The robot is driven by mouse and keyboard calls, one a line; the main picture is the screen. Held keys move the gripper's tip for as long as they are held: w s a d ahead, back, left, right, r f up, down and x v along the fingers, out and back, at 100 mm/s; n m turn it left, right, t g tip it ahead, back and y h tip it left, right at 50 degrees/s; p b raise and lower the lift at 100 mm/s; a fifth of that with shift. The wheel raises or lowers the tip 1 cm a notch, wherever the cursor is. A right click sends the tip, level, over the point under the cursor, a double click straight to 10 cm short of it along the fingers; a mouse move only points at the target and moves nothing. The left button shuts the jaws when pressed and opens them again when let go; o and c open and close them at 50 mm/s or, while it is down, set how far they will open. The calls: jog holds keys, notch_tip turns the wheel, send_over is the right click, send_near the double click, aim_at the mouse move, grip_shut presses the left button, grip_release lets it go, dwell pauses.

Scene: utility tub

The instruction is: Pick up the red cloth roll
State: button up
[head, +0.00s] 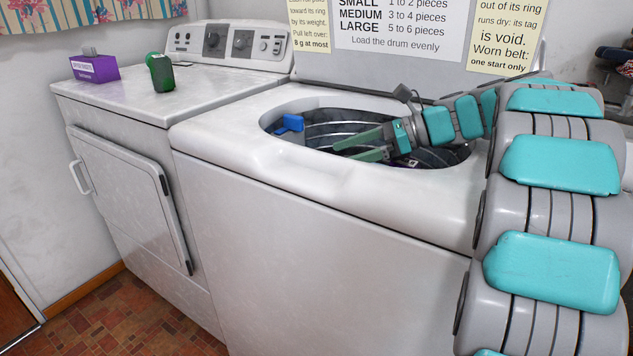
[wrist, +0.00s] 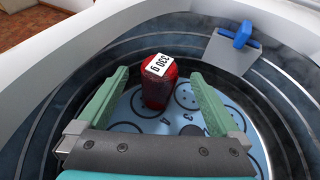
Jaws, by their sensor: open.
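In the wrist view the red cloth roll (wrist: 158,91) stands on the blue floor of the tub, with a white tag reading "330 g" or similar on its top end. My gripper (wrist: 161,82) is open, with one green finger to the left of the roll and one to the right. The fingers look apart from the roll; how far above or short of it they are is hard to tell. In the head view my gripper (head: 359,146) reaches into the washer's round opening, and the roll is hidden there.
The tub wall (wrist: 70,85) curves close around my gripper. A blue clip (head: 290,123) sits at the opening's left edge, on a grey plate in the wrist view. A purple box (head: 95,69) and a green bottle (head: 160,73) stand on the dryer. A sign (head: 400,27) hangs behind.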

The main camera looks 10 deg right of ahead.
jog(key=x, duration=0.5)
jog(key=shift+w+a+f, duration=0.1)
jog(key=shift+a+f, duration=0.05)
jog(key=shift+a, duration=0.2)
jog(key=shift+c, duration=0.2)
grip_shut()
dwell(0.5)
